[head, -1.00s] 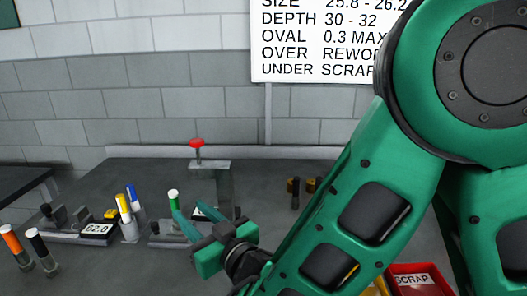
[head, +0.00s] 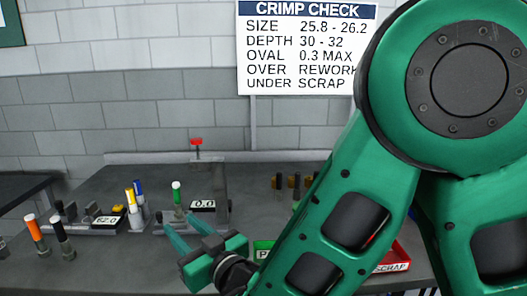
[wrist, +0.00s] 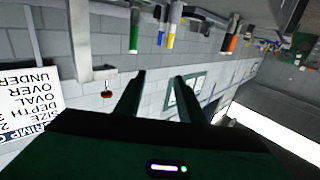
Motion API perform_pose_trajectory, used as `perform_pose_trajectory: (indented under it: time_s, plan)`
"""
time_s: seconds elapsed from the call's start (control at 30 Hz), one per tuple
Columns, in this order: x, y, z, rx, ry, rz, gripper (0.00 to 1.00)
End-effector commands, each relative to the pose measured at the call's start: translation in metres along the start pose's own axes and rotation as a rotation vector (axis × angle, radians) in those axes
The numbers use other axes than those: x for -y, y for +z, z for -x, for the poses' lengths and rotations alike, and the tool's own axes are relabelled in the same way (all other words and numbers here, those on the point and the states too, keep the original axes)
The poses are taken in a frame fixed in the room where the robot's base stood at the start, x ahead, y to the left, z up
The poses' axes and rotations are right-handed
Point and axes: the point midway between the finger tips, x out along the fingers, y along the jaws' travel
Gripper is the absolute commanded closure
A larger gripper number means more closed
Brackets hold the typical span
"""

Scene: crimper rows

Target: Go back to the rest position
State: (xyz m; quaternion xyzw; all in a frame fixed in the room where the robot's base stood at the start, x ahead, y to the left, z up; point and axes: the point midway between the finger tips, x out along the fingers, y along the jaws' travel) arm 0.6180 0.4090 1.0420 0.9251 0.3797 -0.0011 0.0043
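My gripper (head: 180,221) is at the lower middle of the head view, above the grey bench, its two teal fingers pointing up and to the left. In the wrist view the fingers of my gripper (wrist: 160,78) stand apart with only the wall showing between them. It is open and empty. My arm covers the right side of the head view and hides part of the bench.
A post with a red knob (head: 196,142) and a display reading 0.0 (head: 203,205) stand behind my gripper. Marker-like tools (head: 137,205) and a 62.0 display (head: 104,220) are left. A red SCRAP bin (head: 392,261) is right. The sign (head: 300,50) hangs behind.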

Motion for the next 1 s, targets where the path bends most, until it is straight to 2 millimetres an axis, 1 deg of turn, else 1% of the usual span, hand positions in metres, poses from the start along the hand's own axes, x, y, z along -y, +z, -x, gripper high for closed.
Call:
perform_pose_trajectory:
  time_s: [0.03,0.27,0.37,0.47,0.5,0.57,0.6,0.67,0.7,0.77,0.8,0.87,0.9,0.97,1.0]
  plan:
    - [-0.017,0.001,-0.001,0.009,0.035,0.001,0.64]
    - [-0.079,-0.001,0.007,0.048,0.182,0.007,0.64]
    - [-0.112,0.0,0.013,0.074,0.259,0.007,0.64]
    - [-0.152,0.001,0.024,0.11,0.355,0.004,0.64]
    - [-0.172,0.002,0.03,0.129,0.404,0.002,0.64]
    - [-0.204,0.003,0.044,0.163,0.484,-0.005,0.64]
    - [-0.228,0.006,0.056,0.193,0.543,-0.011,0.64]
    - [-0.261,0.009,0.076,0.239,0.63,-0.025,0.64]
    - [-0.282,0.012,0.091,0.273,0.687,-0.036,0.64]
    - [-0.312,0.017,0.116,0.325,0.771,-0.057,0.64]
    - [-0.33,0.02,0.134,0.363,0.825,-0.074,0.64]
    - [-0.356,0.026,0.164,0.422,0.904,-0.105,0.64]
    - [-0.37,0.03,0.185,0.464,0.954,-0.128,0.64]
    - [-0.389,0.036,0.219,0.532,1.025,-0.171,0.64]
    - [-0.399,0.041,0.243,0.578,1.07,-0.203,0.64]
